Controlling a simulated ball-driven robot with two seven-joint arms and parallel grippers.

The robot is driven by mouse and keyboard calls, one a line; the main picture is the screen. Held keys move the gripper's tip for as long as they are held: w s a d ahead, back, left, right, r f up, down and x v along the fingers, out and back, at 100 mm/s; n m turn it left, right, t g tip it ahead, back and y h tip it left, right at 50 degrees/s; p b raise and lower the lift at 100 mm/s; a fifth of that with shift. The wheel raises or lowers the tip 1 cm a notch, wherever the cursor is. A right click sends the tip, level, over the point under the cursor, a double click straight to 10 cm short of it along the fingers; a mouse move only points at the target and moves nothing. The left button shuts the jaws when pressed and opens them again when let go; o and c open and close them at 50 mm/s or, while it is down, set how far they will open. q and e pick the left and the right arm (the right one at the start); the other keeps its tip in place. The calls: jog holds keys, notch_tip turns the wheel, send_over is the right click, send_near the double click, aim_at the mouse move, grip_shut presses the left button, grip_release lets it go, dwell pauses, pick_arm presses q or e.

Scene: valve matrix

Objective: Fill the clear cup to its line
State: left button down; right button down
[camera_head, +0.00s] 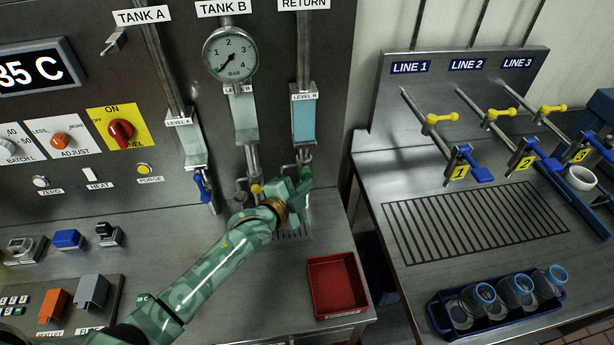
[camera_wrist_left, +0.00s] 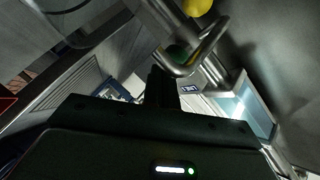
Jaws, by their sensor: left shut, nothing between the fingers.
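Several clear cups with blue rims (camera_head: 516,290) sit tilted in a blue tray (camera_head: 505,325) at the lower right; I cannot make out a fill line on them. My left gripper (camera_head: 300,185) is shut and empty, close by the metal pipework and green-handled valve under the LEVEL R gauge. In the left wrist view its dark fingers (camera_wrist_left: 163,88) are together, just below a bent metal bar (camera_wrist_left: 205,50). I cannot tell whether they touch it. Three line taps with yellow levers (camera_head: 440,118) and blue handles (camera_head: 481,172) stand over a slotted drain (camera_head: 475,220).
A red tray (camera_head: 337,285) lies on the left bench, in front of my gripper. A small white cup (camera_head: 581,178) stands at the far right by a blue machine. A gap separates the two benches. The drain slots are clear.

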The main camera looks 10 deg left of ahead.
pick_arm(q)
jog(key=shift+w+a, duration=0.25)
jog(key=shift+w, duration=0.4)
dwell(1.6)
jog(key=shift+s, duration=0.2)
dwell(3.6)
jog(key=shift+s+d+p, duration=0.4)
jog(key=shift+s+p, duration=0.15)
jog(key=shift+s, duration=0.25)
jog(key=s+p, duration=0.1)
jog(key=s+d, duration=0.1)
jog(key=s, duration=0.1)
jog(key=s+d+p, duration=0.1)
jog(key=shift+s+p, duration=0.3)
